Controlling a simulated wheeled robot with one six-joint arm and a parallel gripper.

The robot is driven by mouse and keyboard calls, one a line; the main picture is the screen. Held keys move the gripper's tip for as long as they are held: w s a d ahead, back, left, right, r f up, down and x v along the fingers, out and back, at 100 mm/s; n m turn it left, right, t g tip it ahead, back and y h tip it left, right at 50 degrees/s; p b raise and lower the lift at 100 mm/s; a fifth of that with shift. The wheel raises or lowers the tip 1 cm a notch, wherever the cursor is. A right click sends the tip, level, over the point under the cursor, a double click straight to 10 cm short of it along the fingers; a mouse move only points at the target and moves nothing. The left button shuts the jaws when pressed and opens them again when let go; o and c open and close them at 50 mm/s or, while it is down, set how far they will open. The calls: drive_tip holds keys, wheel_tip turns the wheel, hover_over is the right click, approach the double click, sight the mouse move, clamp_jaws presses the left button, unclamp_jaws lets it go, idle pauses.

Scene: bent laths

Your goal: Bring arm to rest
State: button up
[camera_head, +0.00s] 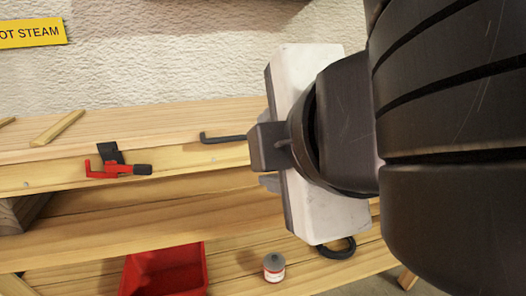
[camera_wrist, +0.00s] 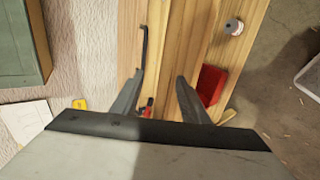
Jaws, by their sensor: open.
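My gripper shows in the wrist view (camera_wrist: 159,76) with its two dark fingers apart and nothing between them. It points down over the wooden bench (camera_wrist: 165,35). In the head view my dark arm fills the right side, and the white gripper body hangs in front of the bench (camera_head: 190,115); the fingers are mostly hidden there. A short wooden lath (camera_head: 57,127) lies on the bench top at the left. A dark hooked rod (camera_head: 222,138) lies at the bench edge, left of my gripper, and also shows in the wrist view (camera_wrist: 144,45).
A red and black clamp (camera_head: 118,168) sits on the bench's front edge. Below, a red bin (camera_head: 165,272), a grey can (camera_head: 274,267) and a black ring (camera_head: 337,249) are on the lower shelf. A yellow sign (camera_head: 32,33) is on the wall. A green cabinet (camera_wrist: 18,45) is at upper left.

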drive_tip(key=shift+d, duration=0.1)
drive_tip(key=w+d+f+m+g+h, duration=0.2)
drive_tip(key=w+d+f+m, duration=0.2)
drive_tip(key=d+f, duration=0.35)
drive_tip(key=w+d+f+m+g+h, duration=0.2)
drive_tip(key=w+d+f+m, duration=0.15)
drive_tip(key=d+f, duration=0.35)
drive_tip(key=s+d+f+m+g, duration=0.1)
drive_tip(key=d+f+m, duration=0.5)
drive_tip(key=f+m, duration=0.1)
drive_tip(key=d+f+m+g, duration=0.1)
drive_tip(key=d+f+m, duration=0.5)
drive_tip(key=f, duration=0.4)
drive_tip(key=shift+s+d+f+m+g+y, duration=0.3)
drive_tip(key=shift+s+d+m+g, duration=0.1)
drive_tip(key=shift+d, duration=0.3)
drive_tip(key=shift+a, duration=0.15)
